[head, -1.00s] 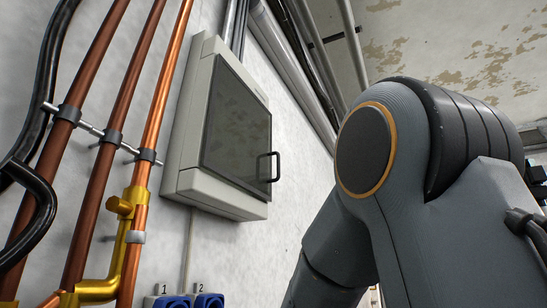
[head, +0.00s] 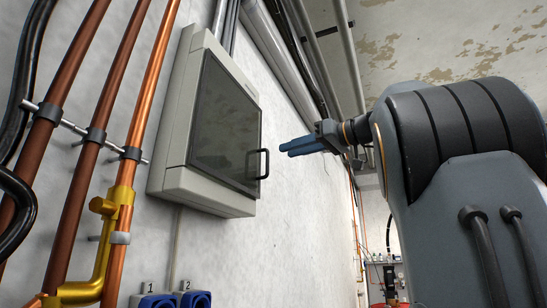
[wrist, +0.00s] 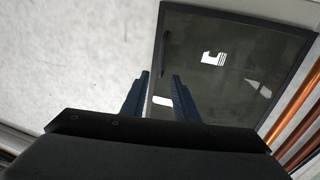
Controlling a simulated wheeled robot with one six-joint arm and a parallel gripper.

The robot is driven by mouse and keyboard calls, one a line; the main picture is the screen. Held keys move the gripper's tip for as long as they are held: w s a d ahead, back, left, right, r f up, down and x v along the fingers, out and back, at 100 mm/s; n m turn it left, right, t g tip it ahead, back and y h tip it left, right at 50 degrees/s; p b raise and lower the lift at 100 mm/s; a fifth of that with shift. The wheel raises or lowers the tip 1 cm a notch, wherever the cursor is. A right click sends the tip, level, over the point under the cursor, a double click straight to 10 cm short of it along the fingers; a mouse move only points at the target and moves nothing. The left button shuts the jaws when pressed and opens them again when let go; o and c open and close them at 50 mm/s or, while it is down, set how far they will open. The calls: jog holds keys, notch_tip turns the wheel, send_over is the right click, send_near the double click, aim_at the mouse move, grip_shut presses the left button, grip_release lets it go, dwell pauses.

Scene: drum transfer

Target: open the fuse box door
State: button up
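The fuse box (head: 175,130) is a light grey wall cabinet in the head view, with a dark glazed door (head: 225,125) that is shut. A black bar handle (head: 263,164) stands out at the door's right edge. My gripper (head: 284,149) is to the right of the handle, apart from it, with blue fingers pointing left. In the wrist view the dark door (wrist: 225,60) fills the upper right. The two fingers of my gripper (wrist: 160,76) are spread with nothing between them.
Copper pipes (head: 130,130) and a brass valve (head: 105,210) run up the wall left of the box. Blue sockets (head: 175,299) marked 1 and 2 sit below it. Grey conduits (head: 290,70) run above and behind.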

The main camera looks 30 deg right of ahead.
jog(key=p+x, duration=0.3)
jog(key=x, duration=0.4)
jog(key=shift+w, duration=0.25)
jog(key=shift+c, duration=0.4)
grip_shut()
